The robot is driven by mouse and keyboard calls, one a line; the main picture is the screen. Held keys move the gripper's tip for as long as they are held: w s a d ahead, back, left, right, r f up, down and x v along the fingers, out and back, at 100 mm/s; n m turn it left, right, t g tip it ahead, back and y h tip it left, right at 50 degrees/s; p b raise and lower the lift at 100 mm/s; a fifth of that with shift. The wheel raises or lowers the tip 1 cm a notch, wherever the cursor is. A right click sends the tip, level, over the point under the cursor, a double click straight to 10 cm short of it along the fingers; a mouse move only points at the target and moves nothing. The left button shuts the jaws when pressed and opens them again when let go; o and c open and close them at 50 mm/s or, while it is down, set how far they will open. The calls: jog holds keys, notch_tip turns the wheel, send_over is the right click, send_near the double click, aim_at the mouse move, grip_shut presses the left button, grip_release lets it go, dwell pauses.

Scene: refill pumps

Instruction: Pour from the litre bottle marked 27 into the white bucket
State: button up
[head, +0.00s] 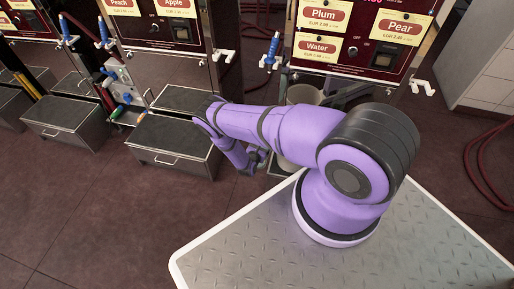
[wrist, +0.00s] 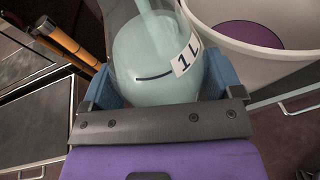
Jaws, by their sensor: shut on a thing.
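In the wrist view my gripper (wrist: 164,82) is shut on a clear litre bottle (wrist: 150,58), with one blue pad on each side of it. In the head view my gripper (head: 252,160) is small and dark, and the bottle cannot be made out. A pale bucket (head: 304,94) is mostly hidden behind my arm.
Pump cabinets labelled Plum, Water and Pear (head: 350,38) stand behind my arm; Peach and Apple (head: 155,22) are farther left. Metal boxes (head: 172,145) stand on the floor before the pumps. The floor at front left is clear.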

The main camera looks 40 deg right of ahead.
jog(key=shift+s+d+r, duration=0.15)
jog(key=shift+d+r, duration=0.25)
jog(key=shift+r, duration=0.4)
jog(key=shift+s+d+r, duration=0.1)
jog(key=shift+d+r, duration=0.3)
jog(key=shift+r, duration=0.45)
jog(key=shift+s+d+r, duration=0.1)
jog(key=shift+d+r, duration=0.1)
jog(key=shift+r, duration=0.45)
jog(key=shift+s+d+r, duration=0.15)
jog(key=shift+d+r, duration=0.05)
jog(key=shift+r, duration=0.5)
jog(key=shift+s+d+r, duration=0.1)
jog(key=shift+d+r, duration=0.1)
jog(key=shift+r, duration=0.6)
jog(key=shift+m+y, duration=0.4)
notch_tip(320, 180, down, 4)
jog(key=shift+a+f, duration=0.1)
jog(key=shift+f, duration=0.3)
